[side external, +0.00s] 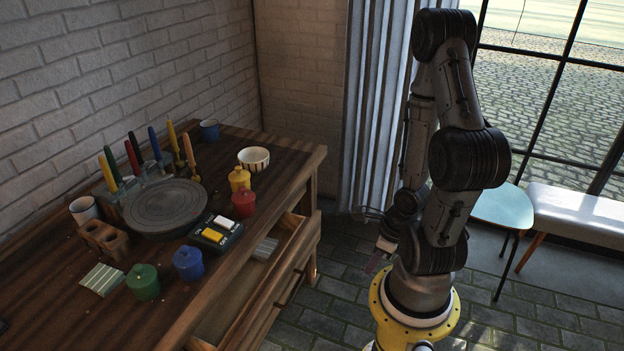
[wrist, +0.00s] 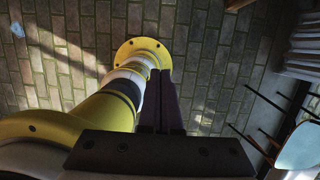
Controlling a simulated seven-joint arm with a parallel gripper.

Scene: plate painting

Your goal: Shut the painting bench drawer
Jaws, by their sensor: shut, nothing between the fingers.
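The painting bench (side external: 165,270) is a dark wooden table at the left in the side external view. Its drawer (side external: 305,248) is pulled out on the right side, and its inside shows from above. A pale grey ribbed item (side external: 265,248) lies in it. My gripper (side external: 376,265) hangs low, to the right of the drawer front and apart from it, partly beside my arm. In the wrist view my gripper (wrist: 165,75) has its two dark fingers together and empty, over the paved floor. The drawer does not show in the wrist view.
On the bench stand a grey turntable (side external: 165,205), several paint pots including a red one (side external: 243,201), a striped bowl (side external: 253,158) and upright brushes. A pale stool (side external: 502,206) and a bench seat (side external: 575,213) are at the right. Paved floor lies between.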

